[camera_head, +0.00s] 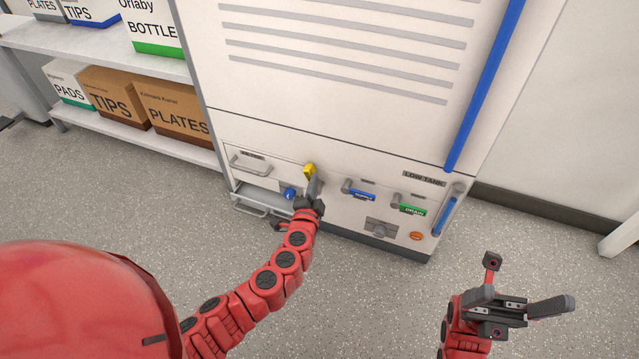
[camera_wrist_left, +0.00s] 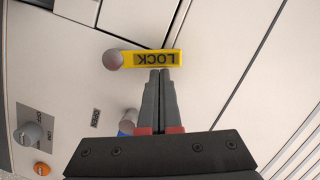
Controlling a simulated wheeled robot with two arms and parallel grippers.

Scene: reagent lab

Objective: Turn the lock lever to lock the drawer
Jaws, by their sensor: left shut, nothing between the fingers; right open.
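The yellow lock lever (camera_head: 310,169) is on the lower front of the white cabinet. In the left wrist view the lever (camera_wrist_left: 152,59), marked LOCK, lies level in the picture, with its round grey pivot at the left end. My left gripper (camera_head: 313,186) is shut and empty; its closed fingertips (camera_wrist_left: 161,73) are right at the lever's lower edge in the wrist view, touching or nearly so. The drawer front (camera_head: 265,168) with a grey handle is left of the lever. My right gripper (camera_head: 518,302) is open and empty, over the floor at the lower right.
Blue and green handled valves (camera_head: 412,210) and an orange button (camera_head: 416,236) are right of the lever. Shelves with boxes (camera_head: 172,108) stand left. The floor in front is clear.

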